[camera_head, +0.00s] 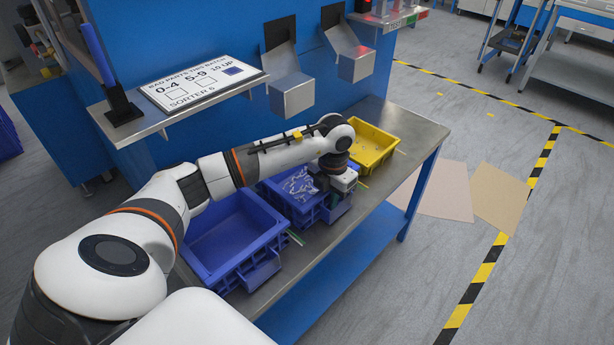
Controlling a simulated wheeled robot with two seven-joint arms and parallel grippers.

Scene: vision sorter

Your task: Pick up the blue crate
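A blue crate (272,193) with several small pale parts in it sits on the metal bench, in the middle of the row. A larger blue crate (262,233) stands to its left and looks empty. My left arm reaches across above both blue crates. My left gripper (338,193) is at the right end of the middle blue crate, close to its rim. Its fingers are too small and hidden to show whether they are open, or whether they touch the crate. My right gripper is out of view.
A yellow crate (372,141) stands at the far end of the bench (425,130). Two grey chutes (292,92) and a shelf with a sign (205,82) hang above the bench. Cardboard sheets (500,195) lie on the floor to the right, beside striped tape.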

